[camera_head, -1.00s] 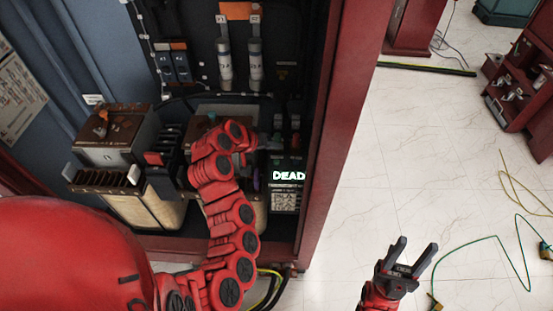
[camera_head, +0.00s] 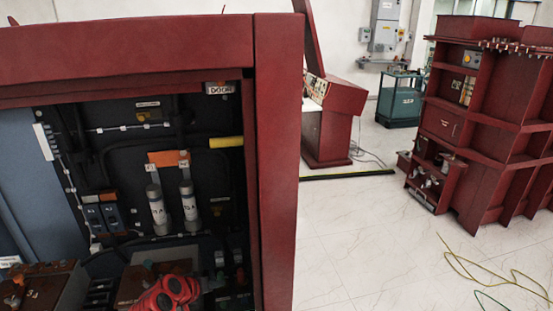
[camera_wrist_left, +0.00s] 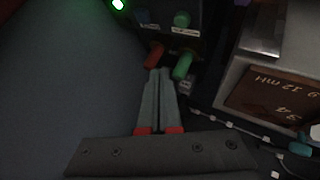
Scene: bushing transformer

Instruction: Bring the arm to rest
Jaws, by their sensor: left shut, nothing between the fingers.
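In the head view the left gripper itself is mostly hidden by dimness and the frame edge. My right gripper is out of view.
Two fuse cylinders (camera_head: 157,208) stand on the cabinet's back panel. A labelled brown block (camera_wrist_left: 275,95) is to the right in the wrist view. The cabinet's red post bounds the right side. Beyond it, white floor (camera_head: 345,235) is open, with loose cables (camera_head: 480,268).

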